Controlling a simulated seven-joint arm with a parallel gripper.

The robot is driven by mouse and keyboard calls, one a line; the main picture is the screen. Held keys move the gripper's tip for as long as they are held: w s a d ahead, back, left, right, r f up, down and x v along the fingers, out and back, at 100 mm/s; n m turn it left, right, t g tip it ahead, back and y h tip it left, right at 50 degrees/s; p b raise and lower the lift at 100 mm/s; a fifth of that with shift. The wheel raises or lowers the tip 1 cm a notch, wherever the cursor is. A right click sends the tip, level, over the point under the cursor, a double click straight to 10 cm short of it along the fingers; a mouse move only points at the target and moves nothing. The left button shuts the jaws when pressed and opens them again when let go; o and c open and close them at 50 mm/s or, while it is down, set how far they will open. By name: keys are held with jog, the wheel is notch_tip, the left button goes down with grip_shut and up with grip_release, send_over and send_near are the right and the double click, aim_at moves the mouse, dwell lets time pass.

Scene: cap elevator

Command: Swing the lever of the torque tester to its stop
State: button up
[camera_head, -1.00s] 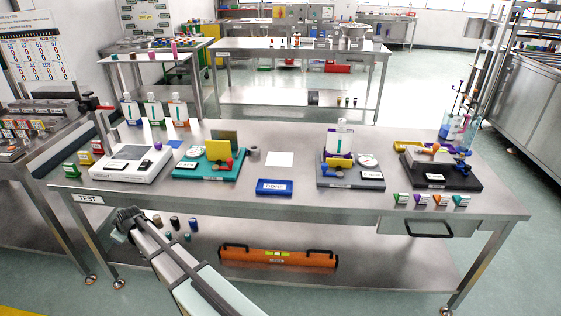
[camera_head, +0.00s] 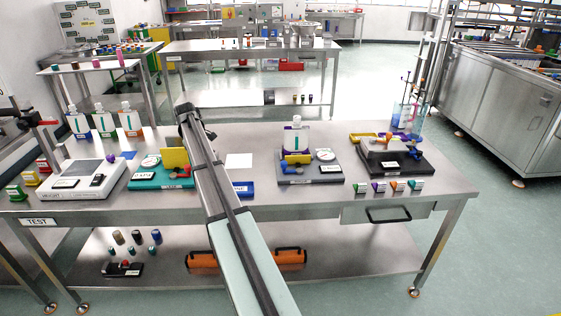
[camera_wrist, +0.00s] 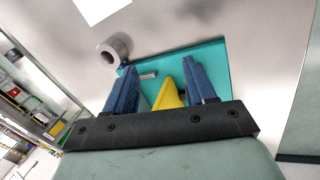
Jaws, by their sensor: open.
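A teal-based fixture (camera_head: 147,185) stands left of centre on the front bench, with a round dial (camera_head: 151,161), a yellow plate (camera_head: 175,158) and small red and blue parts. A similar grey-based fixture (camera_head: 310,179) with a dial stands right of my arm. I cannot tell from their labels which is the torque tester. In the wrist view my gripper (camera_wrist: 160,82) is open, its two blue fingers apart above the teal base (camera_wrist: 208,55). A yellow part (camera_wrist: 168,96) and a short grey bar (camera_wrist: 147,75) show between the fingers; contact cannot be told.
A grey ring or roll (camera_wrist: 113,50) lies beside the teal base. A white scale (camera_head: 75,180) stands to the left, and a black-based fixture (camera_head: 395,158) to the right. Small coloured blocks line the bench's right front. White paper (camera_head: 239,160) lies right of my arm.

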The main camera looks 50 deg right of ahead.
jog(key=s+d+r+g, duration=0.4)
jog(key=s+d, duration=0.6)
jog(key=d, duration=0.4)
jog(key=m+g+y, duration=0.1)
jog(key=m+g, duration=0.1)
send_near(283, 161)
jog(key=x, duration=0.9)
jog(key=shift+s+f, duration=0.1)
jog(key=shift+s, duration=0.1)
jog(key=shift+c, duration=0.3)
grip_shut()
